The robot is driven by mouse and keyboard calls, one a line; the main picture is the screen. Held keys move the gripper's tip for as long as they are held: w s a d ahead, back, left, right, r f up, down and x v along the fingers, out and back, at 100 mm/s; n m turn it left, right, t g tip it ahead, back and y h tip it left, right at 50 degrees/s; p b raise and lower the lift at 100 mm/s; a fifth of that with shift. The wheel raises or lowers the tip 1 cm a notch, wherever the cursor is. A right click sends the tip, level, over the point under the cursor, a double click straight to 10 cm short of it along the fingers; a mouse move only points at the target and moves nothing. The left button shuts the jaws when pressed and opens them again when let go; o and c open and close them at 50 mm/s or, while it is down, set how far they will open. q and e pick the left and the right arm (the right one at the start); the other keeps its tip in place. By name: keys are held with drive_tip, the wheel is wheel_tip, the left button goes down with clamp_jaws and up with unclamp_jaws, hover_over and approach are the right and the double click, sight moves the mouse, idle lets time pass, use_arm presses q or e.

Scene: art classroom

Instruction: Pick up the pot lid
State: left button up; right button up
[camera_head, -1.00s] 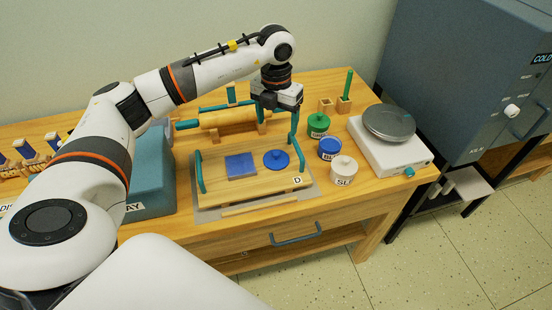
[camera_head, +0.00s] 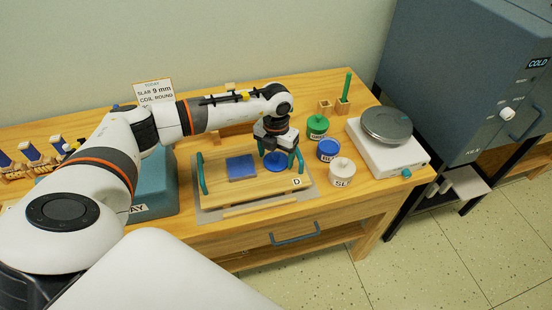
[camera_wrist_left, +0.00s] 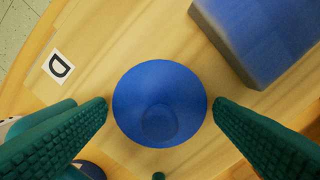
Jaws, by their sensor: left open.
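The pot lid is a round blue disc (camera_head: 280,161) with a knob, lying on the wooden board (camera_head: 235,199) marked D. In the left wrist view the blue lid (camera_wrist_left: 150,88) lies between my two green fingers, with its round knob near the lower middle. My left gripper (camera_head: 279,160) is open, pointing down over the lid and partly hiding it in the head view. The fingertips (camera_wrist_left: 160,107) sit either side of the lid, with a narrow gap at each side. My right gripper is not in view.
A blue square slab (camera_head: 241,167) lies on the board left of the lid. Right of the board stand a green jar (camera_head: 317,125), a blue jar (camera_head: 327,150), a white jar (camera_head: 342,172) and a scale (camera_head: 388,158). A teal box (camera_head: 150,185) stands at left.

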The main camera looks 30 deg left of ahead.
use_arm(q)
drive_tip(key=c, duration=0.7)
drive_tip(key=shift+r, duration=0.1)
